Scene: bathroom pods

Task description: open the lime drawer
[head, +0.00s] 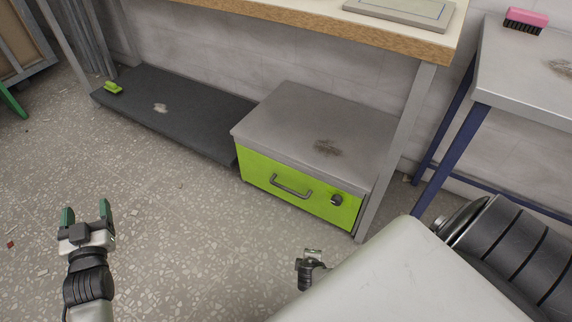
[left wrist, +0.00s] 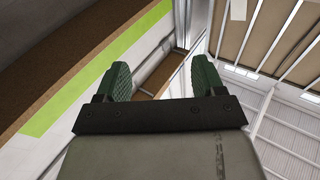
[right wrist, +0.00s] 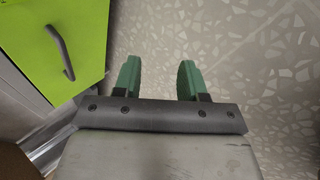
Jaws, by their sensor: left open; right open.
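The lime drawer (head: 268,180) is the front of a low grey cabinet under the workbench. Its front looks flush with the cabinet, so it appears closed. A dark bar handle (head: 291,187) is on its front, with a dark round knob (head: 336,200) to the right. My left gripper (head: 86,210) is open and empty above the floor, well left of the drawer. My right gripper (right wrist: 158,78) is open and empty over the floor. In the right wrist view the lime drawer (right wrist: 85,22) and its handle (right wrist: 62,52) are left of the fingers, apart from them.
The cabinet's stained grey top (head: 285,115) is bare. A dark low shelf (head: 185,115) with a small lime object (head: 113,88) is to its left. A bench leg (head: 400,150) stands by the cabinet's right side. A pink brush (head: 525,20) is on the right table. The floor before the drawer is clear.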

